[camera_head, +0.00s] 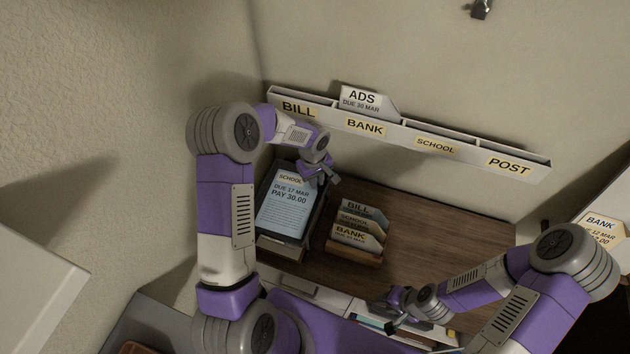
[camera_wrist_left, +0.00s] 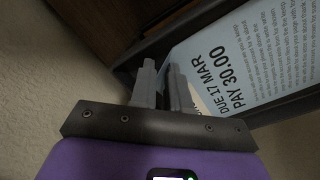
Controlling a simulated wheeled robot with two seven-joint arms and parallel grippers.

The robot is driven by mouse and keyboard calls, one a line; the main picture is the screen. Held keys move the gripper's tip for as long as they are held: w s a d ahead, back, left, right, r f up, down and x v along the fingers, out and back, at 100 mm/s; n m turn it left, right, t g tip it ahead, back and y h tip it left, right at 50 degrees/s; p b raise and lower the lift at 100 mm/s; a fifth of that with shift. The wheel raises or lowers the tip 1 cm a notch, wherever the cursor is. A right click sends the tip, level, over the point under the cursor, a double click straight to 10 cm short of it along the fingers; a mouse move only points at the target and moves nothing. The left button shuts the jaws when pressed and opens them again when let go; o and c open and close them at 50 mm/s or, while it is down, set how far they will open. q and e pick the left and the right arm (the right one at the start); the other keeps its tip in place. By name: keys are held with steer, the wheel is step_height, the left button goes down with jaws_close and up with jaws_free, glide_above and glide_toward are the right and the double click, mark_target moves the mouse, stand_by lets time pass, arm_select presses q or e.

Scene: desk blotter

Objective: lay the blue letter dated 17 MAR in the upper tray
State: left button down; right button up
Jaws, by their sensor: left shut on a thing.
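The blue letter (camera_head: 288,210) reads SCHOOL, DUE 17 MAR, PAY 30.00. It is over the upper tray of the dark tray stack (camera_head: 296,248) at the desk's left, within its outline; I cannot tell whether it lies fully flat. It also shows in the left wrist view (camera_wrist_left: 240,55). My left gripper (camera_head: 328,178) is at the letter's far right corner, shut on its edge; the fingers (camera_wrist_left: 162,82) hide the grip. My right gripper (camera_head: 390,311) is near the desk's front edge, apart from the letter, its fingers seemingly apart and empty.
A wooden holder (camera_head: 352,252) with BILL, SCHOOL and BANK letters stands right of the trays. A wall rack (camera_head: 400,135) has labelled slots, with an ADS letter (camera_head: 362,100) in it. A BANK letter (camera_head: 603,228) is at far right. The desk's right side (camera_head: 450,235) is clear.

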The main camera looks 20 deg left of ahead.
arm_select(q)
steer(key=shift+f, duration=0.1)
steer(key=c, duration=1)
jaws_free()
steer(key=shift+c, duration=0.2)
steer(key=r, duration=0.7)
steer(key=shift+s+a+r, duration=0.1)
steer(key=shift+s+r, duration=0.1)
steer(key=shift+r, duration=0.1)
